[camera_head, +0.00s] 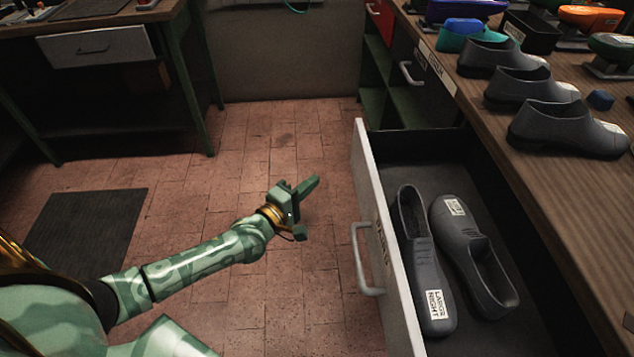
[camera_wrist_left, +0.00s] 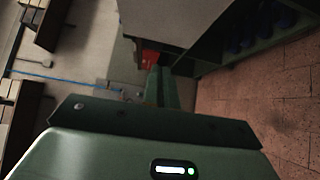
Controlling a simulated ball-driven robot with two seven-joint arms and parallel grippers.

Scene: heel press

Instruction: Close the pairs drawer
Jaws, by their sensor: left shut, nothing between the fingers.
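The pairs drawer (camera_head: 372,205) is pulled out from the bench on the right in the head view. Its pale front faces left, with a metal bar handle (camera_head: 362,262) and a label. Two grey clogs lie inside: one clog (camera_head: 422,265) with a size label on its toe, the other clog (camera_head: 475,258) beside it. My left gripper (camera_head: 312,185) is shut and empty, in the air left of the drawer front and apart from it. Its shut fingers (camera_wrist_left: 162,88) also show in the left wrist view. My right gripper is not in view.
Another drawer handle (camera_head: 410,73) shows beyond the open drawer. A dark mat (camera_head: 85,232) lies on the tiled floor, which is clear between the benches.

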